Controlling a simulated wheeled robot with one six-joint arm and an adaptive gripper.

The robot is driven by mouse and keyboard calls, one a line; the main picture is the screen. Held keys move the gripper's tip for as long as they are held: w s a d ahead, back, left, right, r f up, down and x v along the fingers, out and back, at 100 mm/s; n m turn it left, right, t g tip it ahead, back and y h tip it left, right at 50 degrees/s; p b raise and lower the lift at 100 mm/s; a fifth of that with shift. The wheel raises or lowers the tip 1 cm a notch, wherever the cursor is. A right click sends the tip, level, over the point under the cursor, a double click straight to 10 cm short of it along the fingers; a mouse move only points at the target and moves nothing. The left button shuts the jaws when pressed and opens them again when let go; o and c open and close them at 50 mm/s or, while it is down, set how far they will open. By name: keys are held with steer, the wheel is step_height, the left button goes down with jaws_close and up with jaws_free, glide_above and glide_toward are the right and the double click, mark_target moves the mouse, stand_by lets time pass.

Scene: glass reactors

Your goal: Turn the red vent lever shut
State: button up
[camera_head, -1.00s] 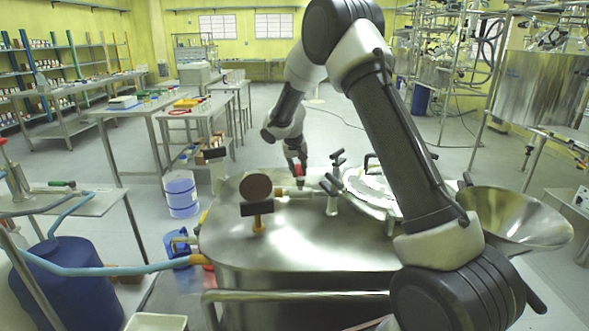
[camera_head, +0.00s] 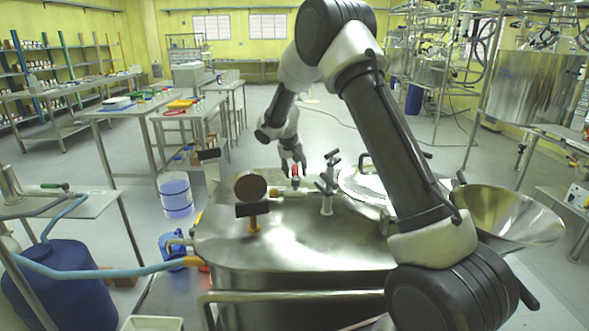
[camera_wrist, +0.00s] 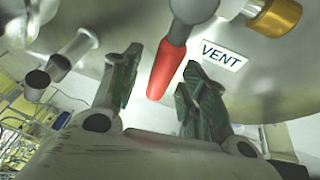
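The red vent lever (camera_wrist: 168,70) shows in the wrist view, hanging from a grey valve body (camera_wrist: 193,10) beside a white "VENT" label (camera_wrist: 222,55). Its red tip lies between the two fingers of my gripper (camera_wrist: 158,92), which are spread apart with a gap on each side. In the head view the red lever (camera_head: 295,170) is a small spot on top of the steel vessel (camera_head: 300,250), at the tip of my gripper (camera_head: 293,163). Contact between finger and lever cannot be made out.
A round gauge (camera_head: 250,186) and a branched metal fitting (camera_head: 327,185) stand close to the lever on the vessel lid. A wide metal funnel (camera_head: 505,213) is at the right. A brass fitting (camera_wrist: 277,17) sits beside the label.

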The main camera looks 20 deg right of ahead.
steer(key=shift+r, duration=0.1)
steer(key=v, duration=1.2)
